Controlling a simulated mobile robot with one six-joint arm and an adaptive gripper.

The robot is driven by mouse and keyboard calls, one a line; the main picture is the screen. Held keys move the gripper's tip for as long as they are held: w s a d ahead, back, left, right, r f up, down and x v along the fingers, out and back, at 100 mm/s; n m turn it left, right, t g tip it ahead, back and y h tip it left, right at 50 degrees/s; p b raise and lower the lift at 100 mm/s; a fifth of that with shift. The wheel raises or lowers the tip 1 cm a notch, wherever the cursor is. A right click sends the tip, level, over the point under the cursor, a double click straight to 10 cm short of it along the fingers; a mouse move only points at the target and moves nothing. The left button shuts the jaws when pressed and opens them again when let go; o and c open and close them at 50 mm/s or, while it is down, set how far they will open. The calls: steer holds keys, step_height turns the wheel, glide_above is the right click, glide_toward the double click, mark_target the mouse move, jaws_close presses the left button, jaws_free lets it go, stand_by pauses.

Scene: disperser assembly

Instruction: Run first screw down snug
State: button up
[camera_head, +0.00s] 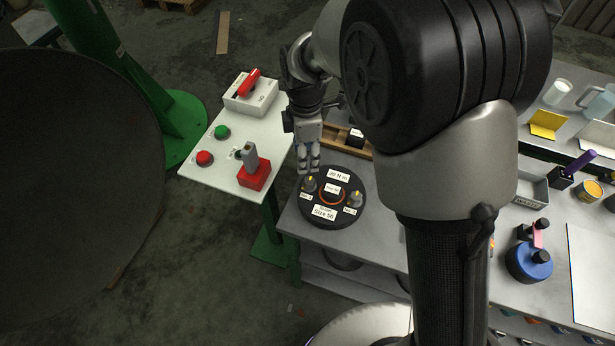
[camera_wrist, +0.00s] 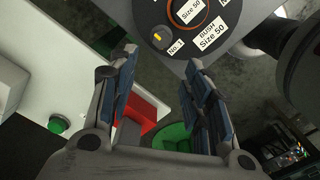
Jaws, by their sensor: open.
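A round black disc (camera_head: 332,222) lies on the grey bench's left end, with an orange ring (camera_head: 332,191) around its centre and white labels. The first screw (camera_head: 310,185) is a grey knob with a yellow mark at the disc's left; in the wrist view it (camera_wrist: 160,39) stands beside a "No. 1" label. A similar second screw (camera_head: 355,199) is at the disc's right. My gripper (camera_head: 309,168) is open at the first screw's far side. In the wrist view its fingertips (camera_wrist: 163,58) are spread, with the screw just past them. Contact cannot be told.
A white control panel (camera_head: 214,178) at left carries green and red buttons, a red rotary switch (camera_head: 249,82) and a red-based lever (camera_head: 255,178). A wooden tray (camera_head: 335,136) is behind the disc. A blue round part (camera_head: 528,263) and a grey bin (camera_head: 527,190) are at right.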

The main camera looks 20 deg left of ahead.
mark_target(306, 182)
step_height(306, 182, down, 12)
steer(key=b, duration=0.3)
steer(key=shift+f, duration=0.1)
steer(key=c, duration=1.1)
